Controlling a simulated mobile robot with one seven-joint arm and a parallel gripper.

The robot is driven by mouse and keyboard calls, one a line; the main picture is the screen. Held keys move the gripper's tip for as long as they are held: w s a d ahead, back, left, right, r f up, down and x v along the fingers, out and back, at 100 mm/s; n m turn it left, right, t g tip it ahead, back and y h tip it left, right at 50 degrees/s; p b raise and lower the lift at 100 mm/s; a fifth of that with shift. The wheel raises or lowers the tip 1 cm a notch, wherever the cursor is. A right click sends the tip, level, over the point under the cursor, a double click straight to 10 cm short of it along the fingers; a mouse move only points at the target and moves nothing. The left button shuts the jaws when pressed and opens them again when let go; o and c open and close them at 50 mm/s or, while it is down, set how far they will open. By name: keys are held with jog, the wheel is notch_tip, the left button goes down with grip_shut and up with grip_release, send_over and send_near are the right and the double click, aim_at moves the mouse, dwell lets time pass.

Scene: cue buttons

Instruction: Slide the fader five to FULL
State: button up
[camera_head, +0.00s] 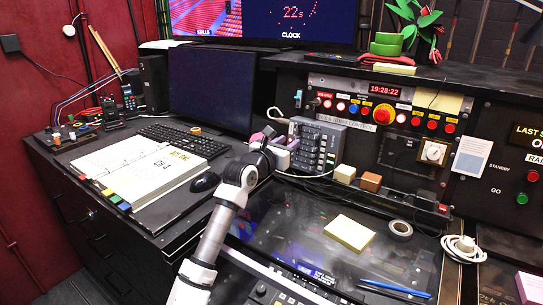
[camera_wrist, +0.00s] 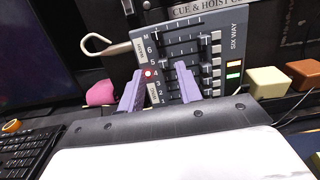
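The grey fader box (camera_wrist: 185,45), marked SIX WAY, shows tilted in the wrist view, with numbered slots and a column of pale caps at its right end. The row labelled 5 (camera_wrist: 153,62) is near its left edge; my fingers hide part of the lower rows, and I cannot tell exactly which cap is fader five's. My gripper (camera_wrist: 160,76) has two purple fingers spread apart in front of the box, with nothing seen between them. Whether a finger touches a cap is unclear. In the head view, the gripper (camera_head: 283,143) is at the left side of the fader box (camera_head: 319,147).
A red light (camera_wrist: 149,72) glows by the left finger. A cream block (camera_wrist: 266,81) and brown block (camera_wrist: 303,74) stand right of the box. An open binder (camera_head: 150,172), keyboard (camera_head: 184,140) and mouse (camera_head: 205,182) lie to the left. A monitor (camera_head: 212,90) stands behind.

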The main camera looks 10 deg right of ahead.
jog(key=b+v, duration=0.2)
jog(key=v, duration=0.9)
jog(key=shift+a+r, duration=0.1)
